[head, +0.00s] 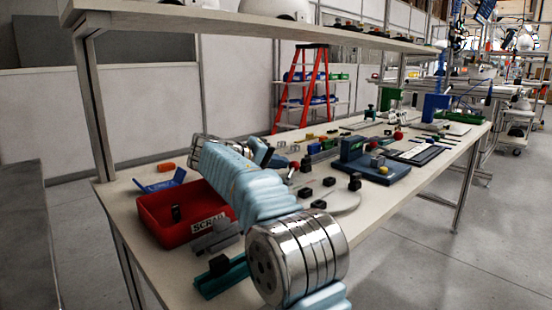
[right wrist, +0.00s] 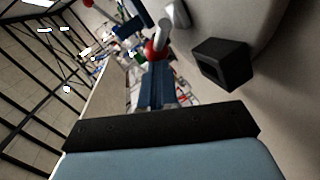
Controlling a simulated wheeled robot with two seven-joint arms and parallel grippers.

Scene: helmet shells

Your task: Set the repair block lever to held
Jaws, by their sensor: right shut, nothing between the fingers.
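The blue block fixture (head: 366,170), which I take for the repair block, stands on the bench right of centre in the head view. A red ball knob (head: 398,136) shows just behind it; I cannot tell whether it belongs to the fixture's lever. In the right wrist view a red ball (right wrist: 154,52) with a pale rod (right wrist: 163,35) shows beyond my fingers, close to blue parts (right wrist: 157,85). The lever's setting cannot be read. My right gripper (head: 284,160) is shut and empty, left of the fixture and apart from it; its black fingers (right wrist: 160,126) cross the wrist view.
A red scrap bin (head: 165,220) stands at the bench's near left, with a blue tray (head: 162,182) behind it. A teal rail (head: 222,277) lies at the front. An overhead shelf (head: 250,25) spans the bench.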

